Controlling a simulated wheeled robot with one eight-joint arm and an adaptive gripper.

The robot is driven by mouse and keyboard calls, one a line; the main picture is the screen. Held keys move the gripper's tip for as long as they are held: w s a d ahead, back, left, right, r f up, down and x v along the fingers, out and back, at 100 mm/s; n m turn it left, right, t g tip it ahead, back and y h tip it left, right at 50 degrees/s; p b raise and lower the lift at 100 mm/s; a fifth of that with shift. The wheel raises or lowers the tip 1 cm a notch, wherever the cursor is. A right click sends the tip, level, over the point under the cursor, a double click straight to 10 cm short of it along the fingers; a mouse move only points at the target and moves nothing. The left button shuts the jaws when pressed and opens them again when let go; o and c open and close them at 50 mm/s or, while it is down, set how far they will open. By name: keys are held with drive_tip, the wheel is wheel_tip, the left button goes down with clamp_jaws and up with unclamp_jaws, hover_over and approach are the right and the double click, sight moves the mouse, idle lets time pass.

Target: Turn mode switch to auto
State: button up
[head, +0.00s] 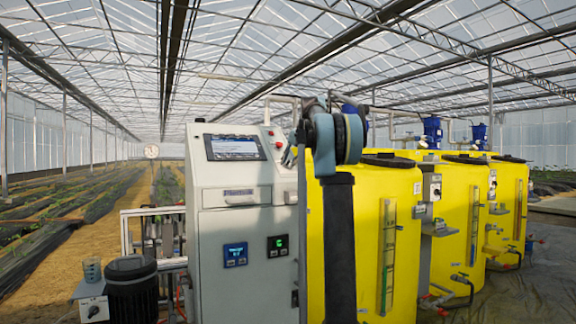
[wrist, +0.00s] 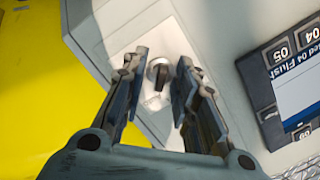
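The mode switch (wrist: 158,72) is a small dark and silver knob on a pale panel, in the upper middle of the wrist view. My gripper (wrist: 163,60) is open, with one finger on each side of the knob. Gaps show between the fingers and the knob, and I cannot tell whether either touches it. In the head view my gripper (head: 291,154) is at the upper right edge of the grey control cabinet (head: 215,220), partly hidden by my arm. The switch cannot be made out in that view. Its pointer setting is not readable.
A display screen (head: 234,147) is on the cabinet; its buttons (wrist: 282,52) show at the wrist view's right. Yellow tanks (head: 400,190) stand right of the cabinet. A dark motor (head: 132,285) is at lower left. Open aisle lies further left.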

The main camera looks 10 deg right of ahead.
drive_tip(key=shift+r, duration=0.15)
drive_tip(key=v, duration=1.1)
drive_tip(key=shift+s+r, duration=0.15)
drive_tip(key=shift+r, duration=0.1)
drive_tip(key=shift+d, duration=0.15)
